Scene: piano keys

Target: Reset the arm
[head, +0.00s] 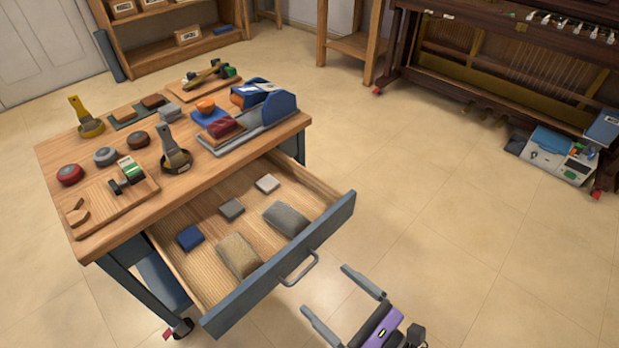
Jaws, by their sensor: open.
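My gripper (333,298) is at the bottom of the head view, low and right of the open drawer's handle. Its two grey fingers are spread apart, with nothing between them. It appears apart from the handle (299,269). Only the gripper's end and its purple body show; the rest of my arm is out of view.
The workbench (100,245) stands at left with its drawer (330,232) pulled out, holding several blocks and pads. Tools and tins crowd the bench top. An opened piano (470,70) stands at the back right, beside boxes (560,150).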

